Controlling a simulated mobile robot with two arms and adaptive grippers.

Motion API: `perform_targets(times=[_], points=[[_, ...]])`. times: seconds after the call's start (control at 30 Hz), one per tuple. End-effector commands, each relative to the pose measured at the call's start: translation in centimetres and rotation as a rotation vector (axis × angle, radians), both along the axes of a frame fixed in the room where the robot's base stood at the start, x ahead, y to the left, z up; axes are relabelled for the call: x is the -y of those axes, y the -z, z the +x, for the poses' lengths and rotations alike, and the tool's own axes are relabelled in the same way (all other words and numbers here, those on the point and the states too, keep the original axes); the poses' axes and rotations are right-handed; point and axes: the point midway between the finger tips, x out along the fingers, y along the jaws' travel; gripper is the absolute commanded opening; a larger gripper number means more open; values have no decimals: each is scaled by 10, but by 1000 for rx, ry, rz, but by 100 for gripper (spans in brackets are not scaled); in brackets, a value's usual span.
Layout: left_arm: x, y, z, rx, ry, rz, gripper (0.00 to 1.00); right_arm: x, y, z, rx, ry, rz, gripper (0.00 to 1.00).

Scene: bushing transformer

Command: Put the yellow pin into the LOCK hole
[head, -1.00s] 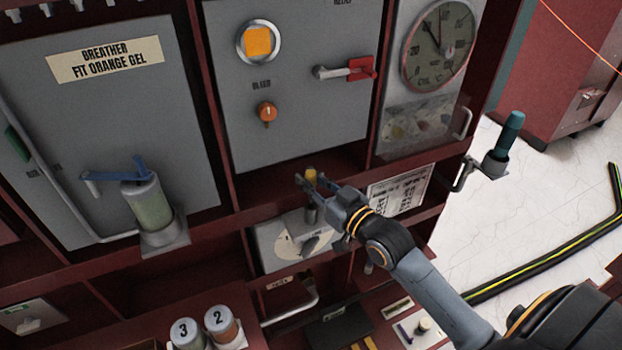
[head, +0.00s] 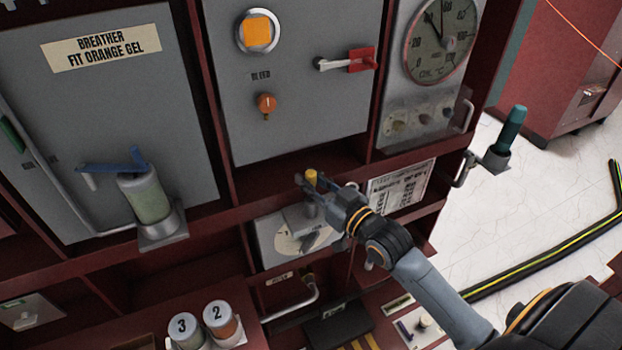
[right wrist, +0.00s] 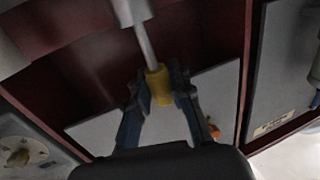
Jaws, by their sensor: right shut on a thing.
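The yellow pin (head: 311,177) is in my right gripper (head: 313,188), upright with its yellow head on top in the head view. In the right wrist view the fingers (right wrist: 160,90) are shut around the yellow head (right wrist: 159,86), and a grey shaft (right wrist: 145,42) runs away from it. The pin is in front of the cabinet, over a light grey dial plate (head: 268,238) with a pointer knob (head: 318,238). The gripper hides part of this plate. I cannot make out the LOCK hole or whether the shaft touches anything. My left gripper is not in view.
Dark red shelf edges frame the plate. Above is a grey panel with an orange knob (head: 266,103) and a red-tipped lever (head: 358,61). A breather canister (head: 146,198) stands left; a teal-handled tool (head: 511,130) stands right. Numbered jars (head: 219,318) are below.

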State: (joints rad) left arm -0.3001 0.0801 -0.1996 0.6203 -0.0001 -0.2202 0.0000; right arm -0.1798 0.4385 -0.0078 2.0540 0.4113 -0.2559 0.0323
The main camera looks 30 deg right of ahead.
Motion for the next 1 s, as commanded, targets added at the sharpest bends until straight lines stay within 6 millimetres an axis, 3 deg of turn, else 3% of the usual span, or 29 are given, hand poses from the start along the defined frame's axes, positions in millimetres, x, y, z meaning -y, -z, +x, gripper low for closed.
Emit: perform_targets(times=[1.0], points=[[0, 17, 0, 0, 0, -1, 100, 0, 26, 0, 0, -1, 0, 0]])
